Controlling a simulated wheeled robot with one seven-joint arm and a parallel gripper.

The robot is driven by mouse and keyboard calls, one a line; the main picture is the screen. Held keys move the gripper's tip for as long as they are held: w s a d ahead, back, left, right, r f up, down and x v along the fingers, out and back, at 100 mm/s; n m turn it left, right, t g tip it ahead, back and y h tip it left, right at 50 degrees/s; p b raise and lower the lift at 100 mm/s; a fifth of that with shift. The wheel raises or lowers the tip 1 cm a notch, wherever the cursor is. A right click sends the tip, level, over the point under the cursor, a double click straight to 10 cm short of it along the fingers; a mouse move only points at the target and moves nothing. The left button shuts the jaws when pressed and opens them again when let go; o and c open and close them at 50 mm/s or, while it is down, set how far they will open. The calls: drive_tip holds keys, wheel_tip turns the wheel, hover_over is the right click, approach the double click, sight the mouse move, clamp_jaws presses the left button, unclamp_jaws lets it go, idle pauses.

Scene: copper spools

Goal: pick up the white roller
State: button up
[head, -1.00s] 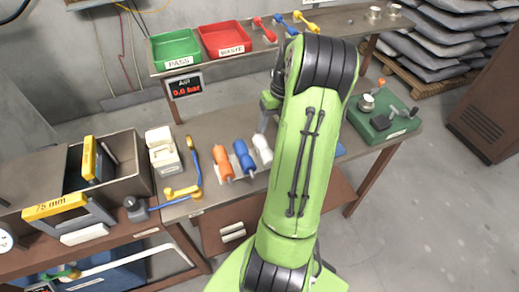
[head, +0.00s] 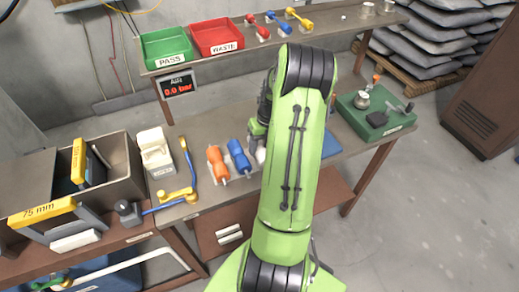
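The white roller (head: 260,156) lies on the workbench, right of the blue roller (head: 239,156) and the orange roller (head: 217,161). Only a small part of it shows, because my gripper and green arm cover the rest. My gripper (head: 257,133) is low over the white roller's far end. Its fingertips are hidden or too small to make out, so I cannot tell whether it is open, or whether it touches the roller.
The raised shelf behind carries a green PASS tray (head: 165,45), a red WASTE tray (head: 216,37) and several small tools. A yellow-and-blue tool (head: 180,194) lies left of the rollers. A green fixture (head: 372,115) stands at the right.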

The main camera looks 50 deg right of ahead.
sight(261, 145)
drive_tip(key=c, duration=0.4)
wheel_tip(261, 145, up, 10)
drive_tip(key=shift+r+p, duration=0.1)
drive_tip(key=shift+p, duration=0.85)
drive_tip(key=shift+p, duration=0.4)
